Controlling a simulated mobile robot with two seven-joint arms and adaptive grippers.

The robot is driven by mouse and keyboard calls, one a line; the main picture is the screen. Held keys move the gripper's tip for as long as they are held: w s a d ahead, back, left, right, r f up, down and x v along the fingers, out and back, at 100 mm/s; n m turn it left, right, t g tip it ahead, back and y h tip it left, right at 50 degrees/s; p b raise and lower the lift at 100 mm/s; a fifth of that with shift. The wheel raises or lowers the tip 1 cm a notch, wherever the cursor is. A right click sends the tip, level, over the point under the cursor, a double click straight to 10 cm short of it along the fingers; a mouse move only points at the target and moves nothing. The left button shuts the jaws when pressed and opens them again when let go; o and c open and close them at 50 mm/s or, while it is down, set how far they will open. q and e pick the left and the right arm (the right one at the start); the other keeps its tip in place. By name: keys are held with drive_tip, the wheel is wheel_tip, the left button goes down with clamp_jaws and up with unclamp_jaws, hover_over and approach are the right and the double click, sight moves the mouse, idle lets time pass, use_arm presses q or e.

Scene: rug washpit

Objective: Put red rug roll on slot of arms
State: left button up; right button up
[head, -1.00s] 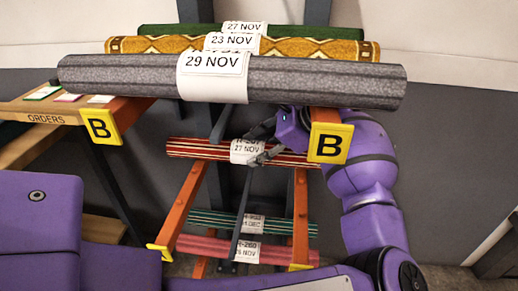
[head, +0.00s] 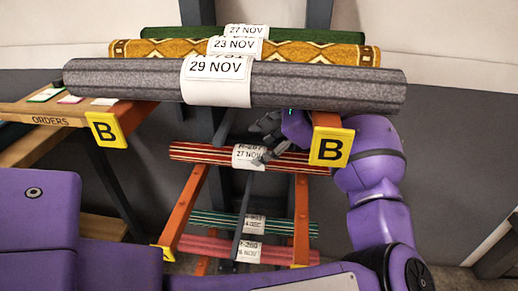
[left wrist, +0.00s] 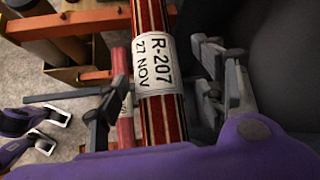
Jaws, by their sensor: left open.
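The red striped rug roll (head: 205,153) lies across a lower pair of orange arms (head: 185,210), with a white label reading 27 NOV. In the left wrist view the same roll (left wrist: 148,15) shows the label R-207. My left gripper (head: 264,140) is at the roll's middle, by the label. In the left wrist view its open fingers (left wrist: 165,90) stand on either side of the roll, with gaps showing. The upper orange arms, with yellow B plates (head: 330,147), carry a grey roll (head: 330,85) labelled 29 NOV. My right gripper is not visible.
A gold patterned roll (head: 320,50) and a green roll (head: 300,34) lie behind the grey one. Green striped (head: 285,228) and pink (head: 200,246) rolls lie below. Dark posts stand behind the arms. An ORDERS table (head: 50,121) is at left.

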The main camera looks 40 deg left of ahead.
use_arm(q)
drive_tip(key=v, duration=0.4)
drive_tip(key=shift+w+d+f, duration=0.2)
drive_tip(key=shift+d, duration=0.2)
drive_tip(key=w+d+b, duration=0.1)
drive_tip(key=w+d, duration=0.2)
drive_tip(key=d, duration=0.7)
drive_tip(key=shift+w+d, duration=0.2)
drive_tip(key=shift+w, duration=0.05)
